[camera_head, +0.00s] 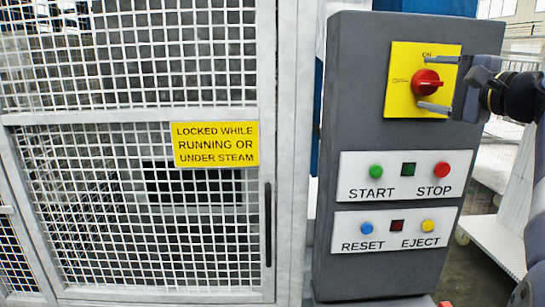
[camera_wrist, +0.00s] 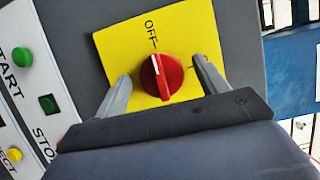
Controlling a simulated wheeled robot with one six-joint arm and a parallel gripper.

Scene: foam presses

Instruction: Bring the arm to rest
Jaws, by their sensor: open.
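My gripper (camera_head: 424,83) is open in front of the yellow switch plate (camera_head: 400,100) at the upper right of the head view. Its two fingers stand apart above and below the red rotary knob (camera_head: 426,81), with gaps to it. In the wrist view, the gripper (camera_wrist: 162,70) has one finger on each side of the knob (camera_wrist: 172,75), and nothing is held. The knob's white mark points towards the word OFF. How far the fingertips are from the plate is hard to tell. My arm comes in from the right edge.
The grey control box (camera_head: 350,115) carries a START/STOP panel (camera_head: 405,193) and a RESET/EJECT panel (camera_head: 388,245) below the switch. A mesh guard door (camera_head: 140,117) with a yellow sign (camera_head: 215,144) stands at left. A white cart (camera_head: 495,240) is at lower right.

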